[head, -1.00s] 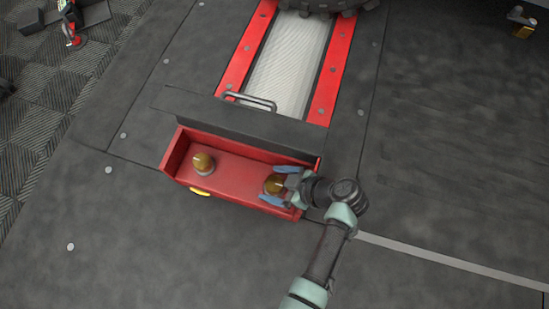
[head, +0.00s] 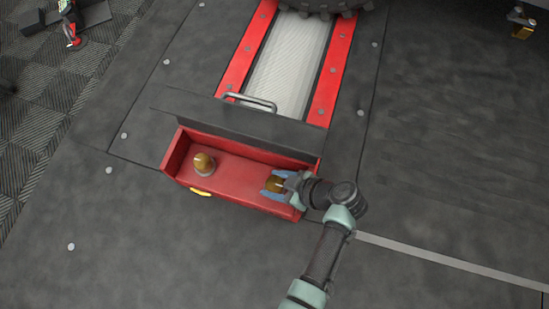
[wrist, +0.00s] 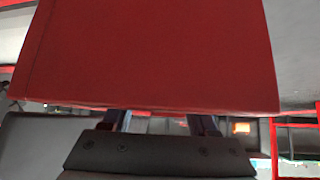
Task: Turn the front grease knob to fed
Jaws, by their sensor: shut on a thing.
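Two brass knobs stand in an open red box (head: 236,182) in the head view. The left knob (head: 204,162) stands free on a pale round base. My gripper (head: 272,185) reaches in from the right, and its blue fingers are shut on the right knob (head: 275,184). The fingers partly cover this knob, and no pointer or fed mark is readable. In the wrist view, a large red surface (wrist: 150,55) hides the fingertips and the held knob. Only short dark parts of the fingers show below it.
A dark raised lid (head: 235,122) with a metal handle (head: 250,101) runs along the box's far side. A yellow tab (head: 201,192) is on its near wall. Beyond lie a pale roller (head: 288,55) between red rails and a tyre (head: 318,8). The floor in front is clear.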

